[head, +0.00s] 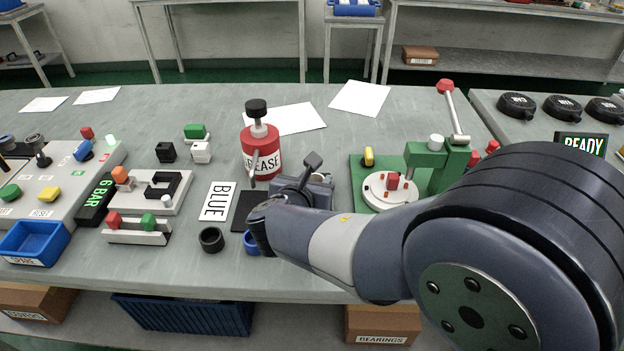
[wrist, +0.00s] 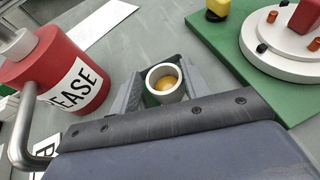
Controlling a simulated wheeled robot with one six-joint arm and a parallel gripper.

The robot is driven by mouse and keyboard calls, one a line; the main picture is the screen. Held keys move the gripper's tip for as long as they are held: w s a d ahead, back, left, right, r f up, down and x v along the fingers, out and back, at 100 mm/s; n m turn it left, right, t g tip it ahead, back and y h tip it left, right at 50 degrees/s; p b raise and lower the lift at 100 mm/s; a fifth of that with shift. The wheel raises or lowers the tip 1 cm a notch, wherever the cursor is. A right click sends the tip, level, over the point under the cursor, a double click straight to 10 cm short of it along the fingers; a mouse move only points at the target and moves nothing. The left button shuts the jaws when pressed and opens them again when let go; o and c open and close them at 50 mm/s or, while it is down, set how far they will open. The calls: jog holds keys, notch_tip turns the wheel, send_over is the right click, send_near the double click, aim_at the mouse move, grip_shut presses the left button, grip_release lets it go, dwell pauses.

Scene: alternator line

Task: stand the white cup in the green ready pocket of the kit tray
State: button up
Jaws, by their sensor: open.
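The white cup (wrist: 167,84) stands upright between the two fingers of my gripper (wrist: 160,78) in the wrist view, with something orange-yellow inside it. The fingers lie on either side of it; whether they touch it is hard to tell. My gripper (head: 303,188) is open, low over the bench between the red grease bottle (head: 261,150) and a green fixture (head: 367,180). A black sign reading READY (head: 582,144) shows at the right. The kit tray and its green pocket cannot be made out; my arm covers that area.
The grease bottle (wrist: 50,70) is close on the left and the green base (wrist: 235,62) with a white disc close on the right. A black ring (head: 211,240) and a blue ring (head: 252,243) sit near the front. Black round lids (head: 517,104) stand on the right bench.

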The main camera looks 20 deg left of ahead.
jog(key=p+v, duration=0.1)
jog(key=v, duration=1)
jog(key=shift+w, duration=0.15)
jog(key=x, duration=0.5)
jog(key=b+x, duration=0.1)
jog(key=x, duration=0.4)
jog(key=shift+w+d+f, duration=0.2)
jog(key=shift+w+r+p, duration=0.1)
jog(key=shift+r+p, duration=0.35)
jog(key=shift+r, duration=0.05)
jog(key=shift+r+p, duration=0.6)
jog(key=shift+r, duration=0.15)
jog(key=shift+f, duration=0.1)
